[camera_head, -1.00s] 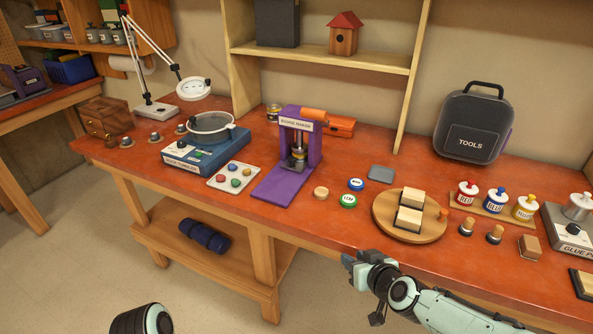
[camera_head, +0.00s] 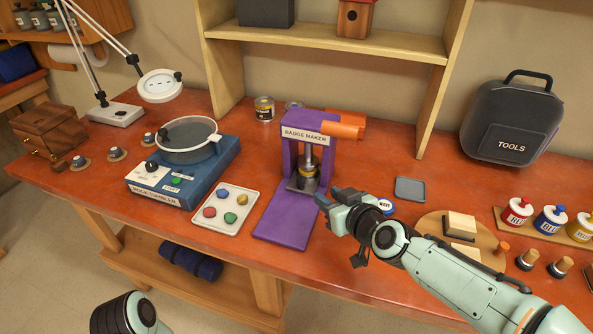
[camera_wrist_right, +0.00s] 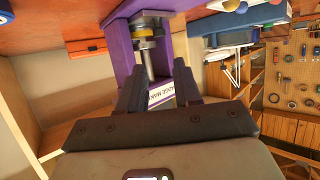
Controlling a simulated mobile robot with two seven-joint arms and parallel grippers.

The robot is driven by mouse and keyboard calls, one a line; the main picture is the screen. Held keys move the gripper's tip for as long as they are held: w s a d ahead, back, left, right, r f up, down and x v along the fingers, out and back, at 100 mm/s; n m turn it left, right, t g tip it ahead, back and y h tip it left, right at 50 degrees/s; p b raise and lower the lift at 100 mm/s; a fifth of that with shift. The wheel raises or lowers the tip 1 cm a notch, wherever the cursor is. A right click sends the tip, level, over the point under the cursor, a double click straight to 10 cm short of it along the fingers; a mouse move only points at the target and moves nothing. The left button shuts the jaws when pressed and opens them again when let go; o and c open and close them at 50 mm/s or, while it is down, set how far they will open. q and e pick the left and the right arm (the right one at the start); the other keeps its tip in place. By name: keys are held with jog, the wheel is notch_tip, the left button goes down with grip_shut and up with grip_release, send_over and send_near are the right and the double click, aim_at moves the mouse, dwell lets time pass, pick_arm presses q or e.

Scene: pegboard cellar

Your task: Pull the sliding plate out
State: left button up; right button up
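The purple badge maker (camera_head: 305,140) stands on the red-orange bench, with an orange handle on top. A dark grey plate (camera_head: 296,188), which looks like the sliding plate, lies under its round metal and yellow die, at the back of the flat purple base (camera_head: 285,220). My left gripper is out of view; only a dark part of my left arm shows at the bottom.
The blue rock tumbler (camera_head: 185,175) and a white tray of coloured pieces (camera_head: 225,207) stand left of the badge maker. Right of it are a grey square pad (camera_head: 410,189), a round wooden board (camera_head: 432,222) and paint jars. My right forearm passes over the board's side.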

aim_at(302, 179)
pick_arm(q)
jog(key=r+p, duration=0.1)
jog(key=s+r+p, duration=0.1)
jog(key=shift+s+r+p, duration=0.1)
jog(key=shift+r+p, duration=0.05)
jog(key=shift+p, duration=0.25)
pick_arm(e)
jog(key=x, duration=1.3)
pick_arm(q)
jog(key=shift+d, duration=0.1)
pick_arm(e)
jog(key=shift+c, duration=0.3)
jog(key=shift+s, duration=0.1)
grip_shut()
